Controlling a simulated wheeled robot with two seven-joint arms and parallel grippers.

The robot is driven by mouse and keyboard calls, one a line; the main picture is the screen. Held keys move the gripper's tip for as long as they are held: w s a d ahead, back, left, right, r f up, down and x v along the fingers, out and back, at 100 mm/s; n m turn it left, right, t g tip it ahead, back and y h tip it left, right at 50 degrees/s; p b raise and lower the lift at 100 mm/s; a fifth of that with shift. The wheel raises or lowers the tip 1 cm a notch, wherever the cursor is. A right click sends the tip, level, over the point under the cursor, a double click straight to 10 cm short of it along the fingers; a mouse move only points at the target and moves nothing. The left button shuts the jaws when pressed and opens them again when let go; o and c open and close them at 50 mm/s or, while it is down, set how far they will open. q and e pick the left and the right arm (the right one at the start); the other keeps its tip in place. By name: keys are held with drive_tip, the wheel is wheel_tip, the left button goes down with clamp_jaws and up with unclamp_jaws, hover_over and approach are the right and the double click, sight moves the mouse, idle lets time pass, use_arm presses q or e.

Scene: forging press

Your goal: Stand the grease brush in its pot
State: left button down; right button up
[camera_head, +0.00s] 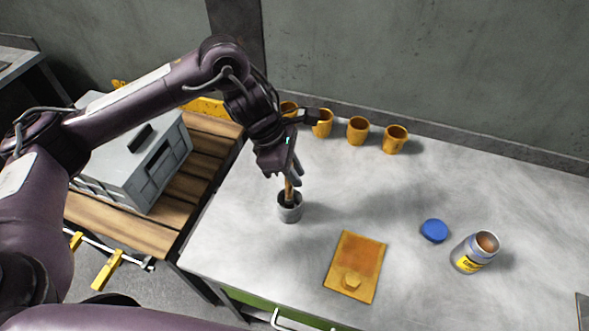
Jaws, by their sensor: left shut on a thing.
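My left gripper (291,180) is above the left part of the grey bench top. It is shut on the grease brush (289,190), whose brown handle shows just below the fingers. The brush is close to upright, and its lower end is inside the small grey pot (290,211). The pot stands on the bench directly below the gripper. The bristles are hidden in the pot, and I cannot tell whether they touch its bottom. My right gripper is not in view.
Several orange mugs (357,130) stand in a row along the back wall. An orange board (354,267), a blue lid (434,230) and an open tin (475,252) are to the right of the pot. A grey case (137,163) sits on a wooden pallet (205,165) at left.

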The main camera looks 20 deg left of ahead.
use_arm(q)
drive_tip(key=c, duration=1.3)
unclamp_jaws()
drive_tip(key=v, duration=0.7)
drive_tip(key=shift+a+r, duration=0.15)
drive_tip(key=shift+r, duration=0.25)
drive_tip(key=shift+s+f, duration=0.1)
